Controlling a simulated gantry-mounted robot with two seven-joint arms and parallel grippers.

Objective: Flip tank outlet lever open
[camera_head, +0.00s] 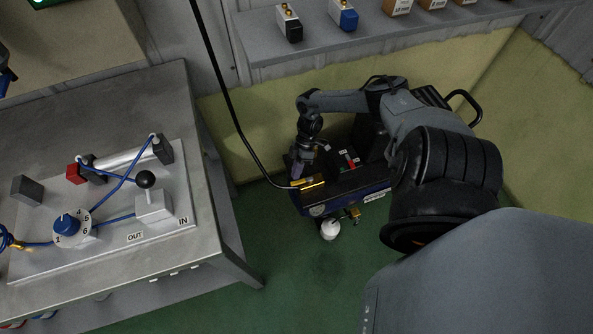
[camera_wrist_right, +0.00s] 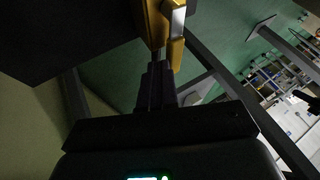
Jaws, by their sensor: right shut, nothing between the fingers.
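The dark blue tank unit (camera_head: 373,198) stands on the green floor at the centre of the head view. A small brass fitting (camera_head: 353,213) sticks out of its front side; the outlet lever's position is too small to tell. A yellow block (camera_head: 310,184) sits at the unit's left top corner, at the end of a black hose. My right gripper (camera_head: 297,170) is shut and empty, pointing down beside this block. In the right wrist view the shut fingers (camera_wrist_right: 157,85) are close to a yellow part (camera_wrist_right: 158,28); I cannot tell whether they touch. My left gripper's fingers do not show.
A metal table (camera_head: 190,95) with a white valve board (camera_head: 115,250) stands at the left. A white round item (camera_head: 330,229) is by the unit's front. Green floor is clear between table and unit.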

